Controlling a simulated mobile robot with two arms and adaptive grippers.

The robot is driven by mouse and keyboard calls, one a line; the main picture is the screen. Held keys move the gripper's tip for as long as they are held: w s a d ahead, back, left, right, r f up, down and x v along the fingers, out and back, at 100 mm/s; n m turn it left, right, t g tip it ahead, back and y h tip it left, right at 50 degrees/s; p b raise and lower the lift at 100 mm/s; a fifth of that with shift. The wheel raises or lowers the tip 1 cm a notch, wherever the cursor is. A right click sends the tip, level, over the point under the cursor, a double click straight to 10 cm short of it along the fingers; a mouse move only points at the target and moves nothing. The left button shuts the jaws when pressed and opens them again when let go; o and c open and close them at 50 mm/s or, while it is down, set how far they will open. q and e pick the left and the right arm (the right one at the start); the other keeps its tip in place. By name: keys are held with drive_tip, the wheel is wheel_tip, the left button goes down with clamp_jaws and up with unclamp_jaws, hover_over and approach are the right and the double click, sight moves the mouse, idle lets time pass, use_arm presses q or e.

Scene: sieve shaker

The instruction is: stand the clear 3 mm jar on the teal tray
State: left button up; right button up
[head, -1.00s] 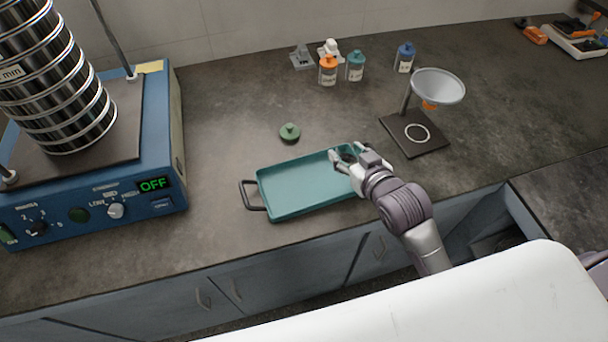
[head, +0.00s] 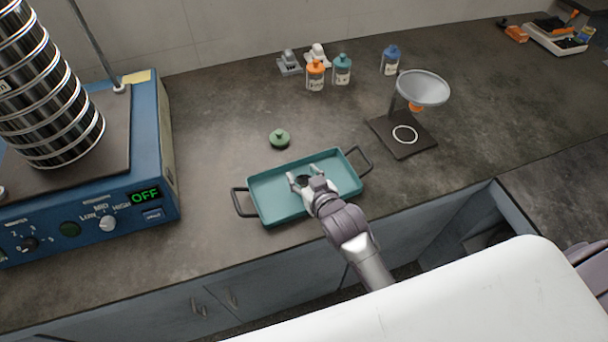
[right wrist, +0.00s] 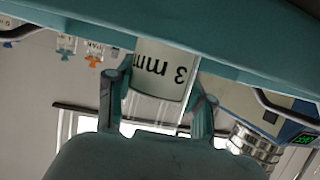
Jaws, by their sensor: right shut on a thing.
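The teal tray (head: 268,216) lies on the counter with a dark handle at each end. My right gripper (head: 304,180) is over the tray, shut on the clear 3 mm jar. In the head view only a dark round top of the jar shows between the fingers. In the right wrist view the jar (right wrist: 160,72) sits between both fingers, its "3 mm" label upside down in that picture. The tray's teal wall (right wrist: 240,62) hides the jar's lower end, so I cannot tell whether it touches the tray floor. My left gripper is not in view.
A green knobbed lid (head: 280,138) lies behind the tray. The blue sieve shaker (head: 150,165), reading OFF, stands left. A funnel stand (head: 402,140) is to the right. Orange (head: 315,77), teal (head: 342,71) and blue-capped (head: 390,62) bottles stand at the back.

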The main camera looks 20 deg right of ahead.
drive_tip(key=o, duration=1.2)
drive_tip(key=shift+f, duration=0.1)
drive_tip(key=shift+r, duration=0.2)
drive_tip(key=v, duration=1.2)
drive_tip(key=shift+b, duration=0.35)
drive_tip(key=shift+f, duration=0.1)
